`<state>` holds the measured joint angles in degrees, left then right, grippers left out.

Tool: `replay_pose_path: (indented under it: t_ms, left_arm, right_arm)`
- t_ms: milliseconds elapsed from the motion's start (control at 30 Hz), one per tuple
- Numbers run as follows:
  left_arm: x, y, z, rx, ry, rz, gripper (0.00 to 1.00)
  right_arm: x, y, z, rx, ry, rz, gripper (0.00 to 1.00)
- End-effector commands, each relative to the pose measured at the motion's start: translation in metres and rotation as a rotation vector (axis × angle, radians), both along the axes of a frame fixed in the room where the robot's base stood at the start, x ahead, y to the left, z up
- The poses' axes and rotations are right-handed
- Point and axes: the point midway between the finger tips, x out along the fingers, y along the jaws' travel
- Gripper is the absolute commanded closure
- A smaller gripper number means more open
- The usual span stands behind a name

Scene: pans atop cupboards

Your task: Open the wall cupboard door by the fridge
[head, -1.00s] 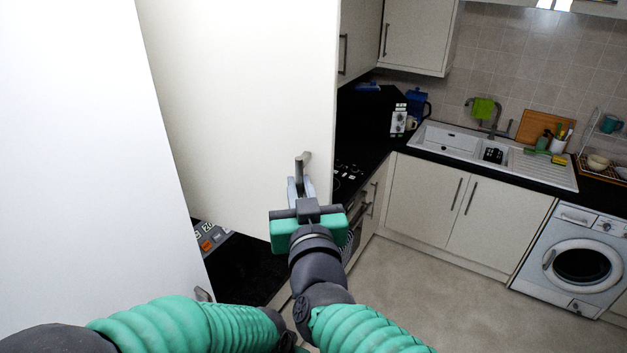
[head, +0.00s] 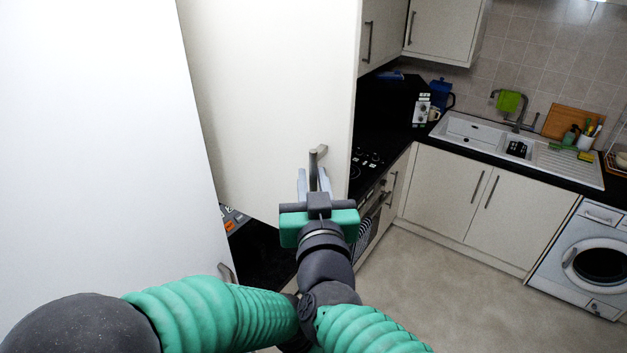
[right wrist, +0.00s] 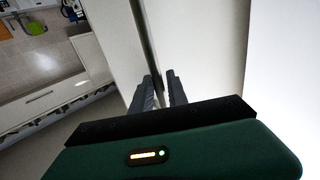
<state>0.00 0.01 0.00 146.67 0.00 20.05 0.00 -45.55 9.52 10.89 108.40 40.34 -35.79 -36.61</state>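The wall cupboard door (head: 265,90) is a large cream panel right of the white fridge (head: 95,130). Its upright metal handle (head: 315,157) is near the lower right corner. I cannot tell whether the door stands ajar. My right gripper (head: 314,180) is at the handle, with one finger on each side of it. In the right wrist view, the dark handle bar (right wrist: 146,35) reaches down to the two fingertips (right wrist: 160,82), and a narrow gap shows between the fingers. My left arm comes in from the left, but its gripper is hidden.
A dark worktop with a hob (head: 368,160) runs below and behind the door. Another wall cupboard (head: 382,35) stands beyond it. The sink (head: 475,133) and washing machine (head: 590,262) are at the right. The floor (head: 440,290) in the middle is clear.

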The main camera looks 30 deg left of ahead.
Motion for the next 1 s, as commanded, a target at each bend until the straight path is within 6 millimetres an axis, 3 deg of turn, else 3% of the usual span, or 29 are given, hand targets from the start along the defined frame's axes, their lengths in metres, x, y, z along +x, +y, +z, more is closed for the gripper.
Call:
replay_pose_path:
  t_ms: [267,667,700,733,800,1000]
  left_arm:
    - [0.000,0.000,-0.011,0.000,0.000,0.000,0.64]
    - [0.000,0.000,-0.043,0.000,0.000,0.000,0.64]
    - [0.000,0.000,-0.042,0.000,0.000,0.000,0.64]
    - [0.000,0.000,-0.025,0.000,0.001,0.000,0.64]
    - [0.000,0.000,-0.014,0.000,-0.001,0.000,0.64]
    - [0.000,0.000,-0.003,0.000,0.000,0.000,0.64]
  right_arm:
    - [-0.015,-0.010,-0.004,0.000,0.001,0.002,0.81]
    - [-0.111,-0.077,-0.003,0.004,-0.002,0.000,0.81]
    - [-0.119,-0.082,-0.002,0.001,-0.002,0.001,0.81]
    - [-0.122,-0.081,0.006,-0.002,0.003,0.004,0.81]
    - [-0.128,-0.084,0.005,-0.004,0.004,0.005,0.81]
    - [-0.136,-0.092,0.000,-0.001,0.004,0.002,0.81]
